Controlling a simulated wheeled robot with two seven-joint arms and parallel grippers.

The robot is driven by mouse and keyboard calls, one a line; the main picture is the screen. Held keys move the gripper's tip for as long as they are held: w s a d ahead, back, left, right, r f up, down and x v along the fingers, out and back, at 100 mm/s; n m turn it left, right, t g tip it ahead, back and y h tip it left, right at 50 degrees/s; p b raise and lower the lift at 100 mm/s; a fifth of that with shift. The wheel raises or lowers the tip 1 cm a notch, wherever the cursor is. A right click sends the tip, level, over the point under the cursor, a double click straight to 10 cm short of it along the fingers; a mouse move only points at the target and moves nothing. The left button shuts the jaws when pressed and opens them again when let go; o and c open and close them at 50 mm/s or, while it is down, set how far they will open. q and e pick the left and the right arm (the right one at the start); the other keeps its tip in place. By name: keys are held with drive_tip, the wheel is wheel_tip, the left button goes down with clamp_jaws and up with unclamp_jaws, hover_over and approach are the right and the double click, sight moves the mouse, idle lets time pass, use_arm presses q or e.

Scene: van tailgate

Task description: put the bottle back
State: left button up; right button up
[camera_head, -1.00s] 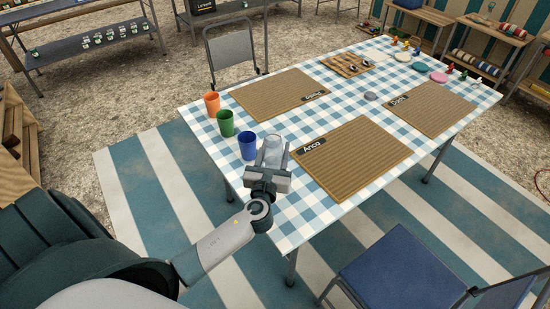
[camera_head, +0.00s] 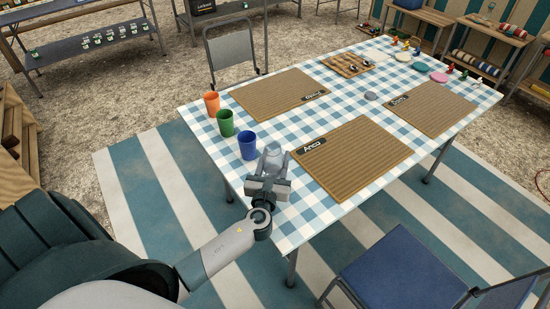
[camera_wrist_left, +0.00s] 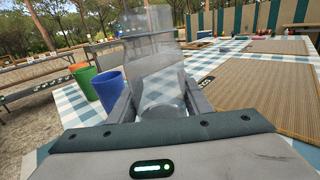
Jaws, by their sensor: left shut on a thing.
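My left gripper (camera_head: 272,165) is over the near left end of the checked table, between the blue cup (camera_head: 247,145) and the mat marked Anco (camera_head: 355,158). It is shut on a clear, see-through bottle (camera_wrist_left: 157,65). In the left wrist view the bottle stands between the two fingers, with the checked cloth (camera_wrist_left: 185,75) showing through and around it. The gripper hides much of the bottle in the head view. I cannot tell whether its base touches the table. My right gripper is not in view.
A green cup (camera_head: 225,123) and an orange cup (camera_head: 212,104) stand in line behind the blue one. Two other mats (camera_head: 279,94) (camera_head: 431,108) lie on the table, with a grey round thing (camera_head: 371,96) between. A blue chair (camera_head: 400,275) stands at the near side.

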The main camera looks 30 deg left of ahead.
sight(271, 174)
use_arm(q)
drive_tip(key=o, duration=1.3)
drive_tip(key=shift+o, duration=0.2)
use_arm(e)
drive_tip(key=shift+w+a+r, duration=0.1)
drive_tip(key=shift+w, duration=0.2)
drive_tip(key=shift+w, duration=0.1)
use_arm(q)
drive_tip(key=shift+r, duration=0.15)
drive_tip(key=v, duration=0.4)
drive_tip(key=shift+s+d+b, duration=0.15)
drive_tip(key=shift+s+b, duration=0.15)
drive_tip(key=b+v, duration=0.1)
drive_tip(key=v, duration=0.5)
drive_tip(key=shift+s+d, duration=0.1)
drive_tip(key=shift+s, duration=0.15)
drive_tip(key=shift+s+d, duration=0.15)
drive_tip(key=shift+s, duration=0.25)
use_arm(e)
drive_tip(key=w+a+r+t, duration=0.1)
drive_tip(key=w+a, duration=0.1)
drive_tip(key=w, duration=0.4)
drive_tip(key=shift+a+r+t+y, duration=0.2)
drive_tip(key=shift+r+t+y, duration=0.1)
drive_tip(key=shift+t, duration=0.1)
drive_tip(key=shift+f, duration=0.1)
